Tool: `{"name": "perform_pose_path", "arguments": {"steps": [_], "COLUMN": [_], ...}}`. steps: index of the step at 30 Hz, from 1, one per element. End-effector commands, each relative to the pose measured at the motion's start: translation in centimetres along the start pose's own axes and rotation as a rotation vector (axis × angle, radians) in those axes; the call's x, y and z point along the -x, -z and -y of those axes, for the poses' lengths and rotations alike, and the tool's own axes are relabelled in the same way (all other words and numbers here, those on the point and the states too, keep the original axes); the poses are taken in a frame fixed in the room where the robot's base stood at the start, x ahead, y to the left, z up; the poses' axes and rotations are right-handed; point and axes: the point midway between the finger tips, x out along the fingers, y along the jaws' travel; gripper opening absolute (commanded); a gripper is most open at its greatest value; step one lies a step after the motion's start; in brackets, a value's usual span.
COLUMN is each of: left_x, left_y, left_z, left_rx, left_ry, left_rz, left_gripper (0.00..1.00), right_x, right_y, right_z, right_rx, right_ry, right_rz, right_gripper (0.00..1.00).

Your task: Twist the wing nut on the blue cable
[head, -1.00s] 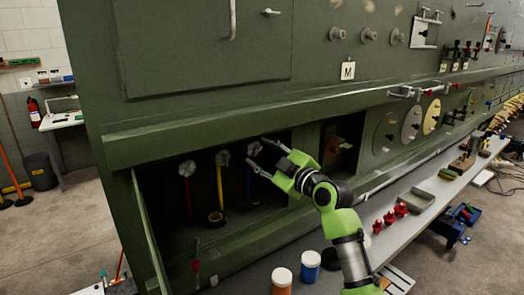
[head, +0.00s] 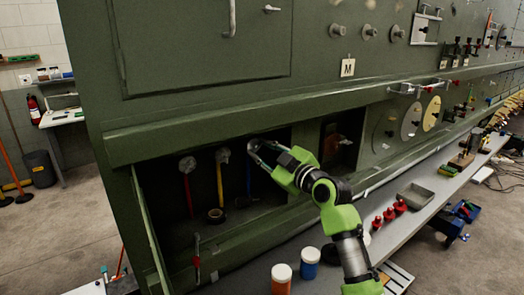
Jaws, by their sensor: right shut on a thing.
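The blue cable (head: 249,180) hangs inside the dark open bay of the green panel, to the right of a red cable (head: 188,193) and a yellow cable (head: 220,182). The wing nut at its top is largely hidden by my right gripper (head: 254,148). The right gripper reaches in from the right, its fingertips closed on the wing nut. A grey round fitting tops the red cable, and another (head: 222,155) tops the yellow one. My left gripper is not in view.
The bay's upper ledge (head: 200,135) runs just above the gripper. A tape roll (head: 215,215) lies on the bay floor. The grey bench (head: 330,240) below holds an orange jar (head: 281,280), a blue jar (head: 310,266) and red bottles (head: 389,216).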

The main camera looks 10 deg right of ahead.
Motion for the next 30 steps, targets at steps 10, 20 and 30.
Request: {"name": "perform_pose_path", "arguments": {"steps": [10, 20, 30], "left_x": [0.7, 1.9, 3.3], "left_y": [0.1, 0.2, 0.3], "left_z": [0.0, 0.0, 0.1], "left_rx": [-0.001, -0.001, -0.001], "left_ry": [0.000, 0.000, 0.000], "left_rz": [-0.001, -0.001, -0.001], "left_gripper": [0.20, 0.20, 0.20], "right_x": [0.0, 0.0, 0.0], "right_y": [0.0, 0.1, 0.1], "right_z": [0.0, -0.1, 0.0], "right_rx": [-0.300, -0.615, -0.940], "right_ry": [0.002, 0.001, 0.002], "right_rz": [0.003, 0.003, 0.003], "right_gripper": [0.03, 0.03, 0.03]}}
